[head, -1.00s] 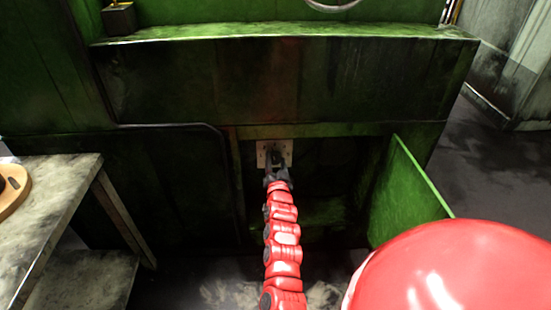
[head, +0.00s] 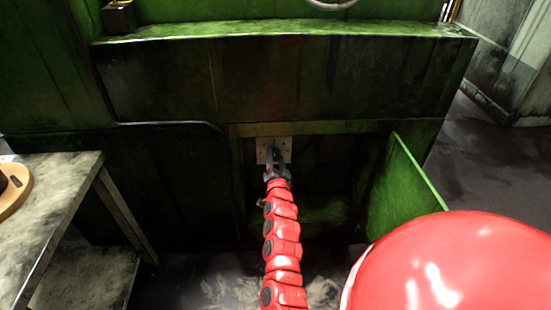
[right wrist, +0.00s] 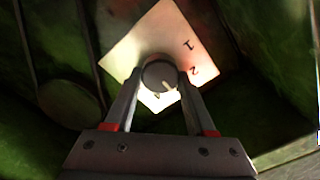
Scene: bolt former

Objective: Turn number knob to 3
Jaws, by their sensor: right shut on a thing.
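The number knob (right wrist: 159,75) is a round dark knob with a pale pointer mark, on a pale square plate (right wrist: 178,32) that looks tilted in the right wrist view. The digits 1 and 2 show to the right of the knob, and another digit, too unclear to read, lies below it. The pointer mark faces the lower right, below the 2. My right gripper (right wrist: 161,78) is shut on the knob, one finger on each side. In the head view, the plate (head: 265,149) is inside the recess and my right gripper (head: 273,156) hides the knob. My left gripper is not in view.
The knob sits in a dark recess of a green machine (head: 290,85). An open green door (head: 400,190) stands to the right of my arm. A stained table (head: 60,190) with a wooden board (head: 18,192) stands at the left.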

